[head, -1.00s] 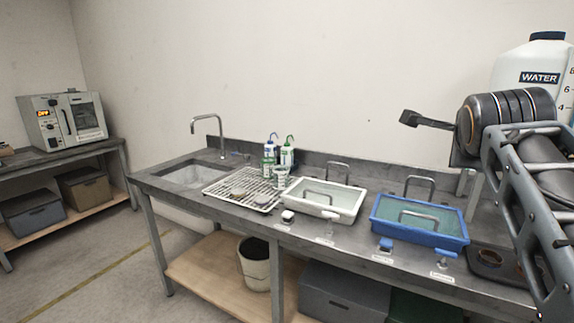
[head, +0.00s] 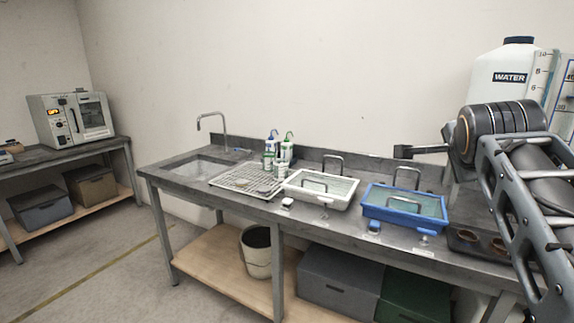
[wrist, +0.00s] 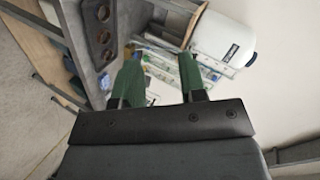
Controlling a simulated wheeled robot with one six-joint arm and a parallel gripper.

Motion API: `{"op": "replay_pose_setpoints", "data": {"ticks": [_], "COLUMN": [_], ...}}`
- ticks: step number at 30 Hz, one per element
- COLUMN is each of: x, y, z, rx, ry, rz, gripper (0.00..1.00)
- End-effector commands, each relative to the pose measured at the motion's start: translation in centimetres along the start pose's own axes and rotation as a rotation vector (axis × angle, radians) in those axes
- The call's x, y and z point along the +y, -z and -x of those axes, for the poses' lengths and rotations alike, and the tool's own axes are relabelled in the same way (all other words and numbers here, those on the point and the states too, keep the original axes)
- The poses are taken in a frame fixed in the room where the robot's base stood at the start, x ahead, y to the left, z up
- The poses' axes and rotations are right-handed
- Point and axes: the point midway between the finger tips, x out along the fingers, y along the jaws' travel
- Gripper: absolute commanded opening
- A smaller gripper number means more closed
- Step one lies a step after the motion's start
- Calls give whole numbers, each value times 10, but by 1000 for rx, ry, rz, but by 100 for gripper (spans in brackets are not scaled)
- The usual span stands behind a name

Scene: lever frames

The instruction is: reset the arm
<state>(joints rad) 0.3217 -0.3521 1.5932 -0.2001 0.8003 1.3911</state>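My arm (head: 530,190) comes in at the right of the head view, folded, with its end pointing left. My gripper (head: 403,152) is held above the back right of the sink bench, seen from the side. In the wrist view my gripper (wrist: 160,75) shows two green fingers set well apart with nothing between them. Beyond the fingers, the wrist view shows the white water tank (wrist: 222,42) and a dark tray with round holes (wrist: 102,32).
The steel bench (head: 330,228) holds a sink (head: 203,167), wire rack (head: 240,182), bottles (head: 285,150), white tray (head: 320,190) and blue tray (head: 405,208). The water tank (head: 500,95) stands behind my arm. Floor (head: 110,265) at left is clear. An oven (head: 70,120) stands on the far-left bench.

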Motion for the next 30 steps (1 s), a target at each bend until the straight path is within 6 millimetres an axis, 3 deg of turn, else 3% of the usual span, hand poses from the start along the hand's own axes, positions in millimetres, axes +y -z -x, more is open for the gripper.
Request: {"op": "replay_pose_setpoints", "data": {"ticks": [5,11,15,20,24,30], "x": [35,96,154,205,216,206], "y": [-19,-69,-118,-154,-165,-168], "z": [-18,-25,-2,41,63,72], "rx": [-67,-302,-588,-849,-918,-920], "ry": [-91,-207,-229,-209,-206,-177], "rz": [268,768,1177,1423,1454,1476], "gripper": [38,38,38,38,38,38]}}
